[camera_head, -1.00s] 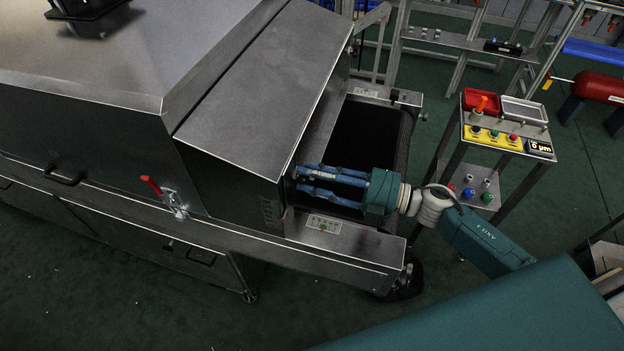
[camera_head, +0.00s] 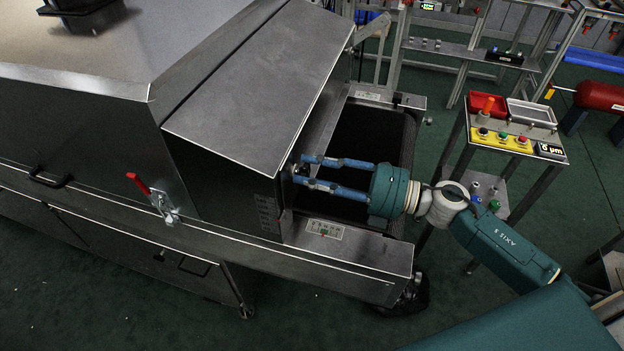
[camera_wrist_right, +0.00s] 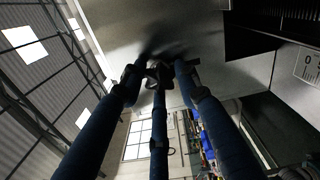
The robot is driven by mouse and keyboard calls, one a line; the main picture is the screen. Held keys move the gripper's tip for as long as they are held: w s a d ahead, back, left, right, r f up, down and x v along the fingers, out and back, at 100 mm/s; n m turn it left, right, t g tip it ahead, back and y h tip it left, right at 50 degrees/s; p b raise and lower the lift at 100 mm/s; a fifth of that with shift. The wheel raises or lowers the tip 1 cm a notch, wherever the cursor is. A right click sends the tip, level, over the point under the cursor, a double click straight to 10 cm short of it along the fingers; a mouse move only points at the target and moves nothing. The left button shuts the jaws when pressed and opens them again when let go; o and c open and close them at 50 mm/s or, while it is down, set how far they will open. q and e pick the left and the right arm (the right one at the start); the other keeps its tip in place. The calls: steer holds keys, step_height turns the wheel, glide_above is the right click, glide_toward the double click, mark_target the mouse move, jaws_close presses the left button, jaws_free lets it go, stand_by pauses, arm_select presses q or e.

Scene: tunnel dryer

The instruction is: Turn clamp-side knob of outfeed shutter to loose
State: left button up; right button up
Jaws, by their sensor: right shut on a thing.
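The steel outfeed hood of the dryer (camera_head: 245,75) fills the middle of the head view, over a dark belt (camera_head: 365,140). My right gripper (camera_head: 298,170) has long blue fingers that reach left to the hood's end face. In the right wrist view, its three fingertips (camera_wrist_right: 160,75) close around a small dark knob (camera_wrist_right: 157,74) on the metal face. The fingers mostly cover the knob, so its turn position and any marks on it cannot be read. My left gripper is not in view.
A toggle clamp with a red handle (camera_head: 138,183) sits on the dryer's side, left of the hood. A label plate (camera_head: 324,229) lies on the frame below my fingers. A button stand (camera_head: 515,140) is to the right of my arm.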

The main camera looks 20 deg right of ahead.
steer(key=shift+f+n+b, duration=0.1)
steer(key=shift+n+b, duration=0.35)
steer(key=shift+n, duration=0.25)
steer(key=o, duration=1.1)
steer(key=shift+o, duration=0.2)
steer(key=v, duration=1.2)
